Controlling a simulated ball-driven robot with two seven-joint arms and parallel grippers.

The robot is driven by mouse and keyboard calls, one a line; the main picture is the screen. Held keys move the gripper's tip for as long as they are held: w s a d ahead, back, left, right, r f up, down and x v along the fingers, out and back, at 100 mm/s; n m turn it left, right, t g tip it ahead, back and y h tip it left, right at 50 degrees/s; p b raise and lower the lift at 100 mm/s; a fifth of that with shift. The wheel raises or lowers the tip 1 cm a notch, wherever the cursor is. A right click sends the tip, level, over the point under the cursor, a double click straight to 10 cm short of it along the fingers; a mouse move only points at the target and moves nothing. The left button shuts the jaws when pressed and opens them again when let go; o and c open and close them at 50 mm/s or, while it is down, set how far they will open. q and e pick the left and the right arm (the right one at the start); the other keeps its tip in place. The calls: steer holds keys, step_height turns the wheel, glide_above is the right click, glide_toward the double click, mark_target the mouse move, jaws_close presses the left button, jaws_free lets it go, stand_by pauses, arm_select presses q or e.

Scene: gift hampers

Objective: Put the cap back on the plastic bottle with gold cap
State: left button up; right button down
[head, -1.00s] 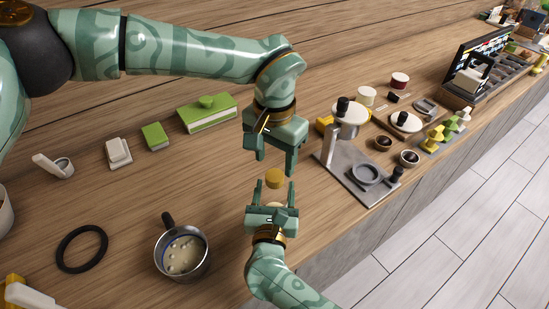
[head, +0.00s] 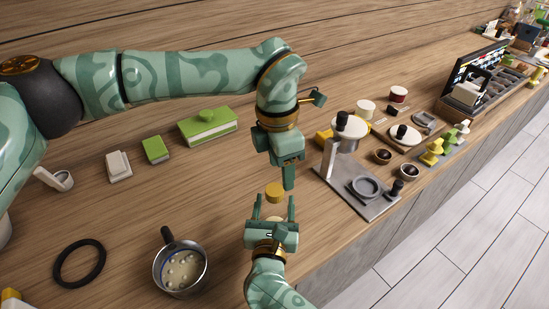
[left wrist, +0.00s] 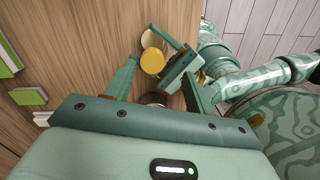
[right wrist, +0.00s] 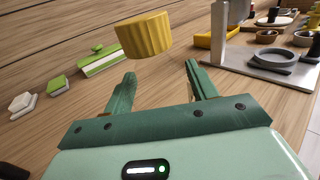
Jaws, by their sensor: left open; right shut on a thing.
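The gold cap (head: 274,191) shows above and between the fingertips of my right gripper (head: 273,207); it is large in the right wrist view (right wrist: 145,35). The plastic bottle is hard to make out; a pale part (left wrist: 152,39) shows beside the cap in the left wrist view. The right gripper is shut on the bottle, its fingers apart around it. The cap appears to be at the bottle's top; how firmly it sits I cannot tell. My left gripper (head: 287,178) is open and empty, pointing down just above the cap, not touching it.
A grey coffee stand (head: 362,187) is close on the right. A pot (head: 180,262) with pale contents stands left of my right gripper, and a black ring (head: 80,263) lies further left. A green box (head: 208,127) stands behind. Bare wood lies between them.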

mark_target(275, 189)
arm_select(q)
steer(key=n, duration=0.6)
steer(key=shift+w+a+r+n, duration=0.1)
steer(key=shift+r+n, duration=0.2)
steer(key=shift+n, duration=0.1)
steer(key=n, duration=0.6)
steer(key=shift+w+a+r+n, duration=0.1)
steer(key=shift+a+r+n, duration=0.05)
steer(key=shift+r+n, duration=0.15)
steer(key=n, duration=0.6)
steer(key=shift+a+y, duration=0.2)
steer(key=shift+y, duration=0.1)
steer(key=n, duration=0.5)
steer(key=shift+a+n, duration=0.15)
steer(key=shift+n, duration=0.25)
steer(key=shift+f, duration=4.05)
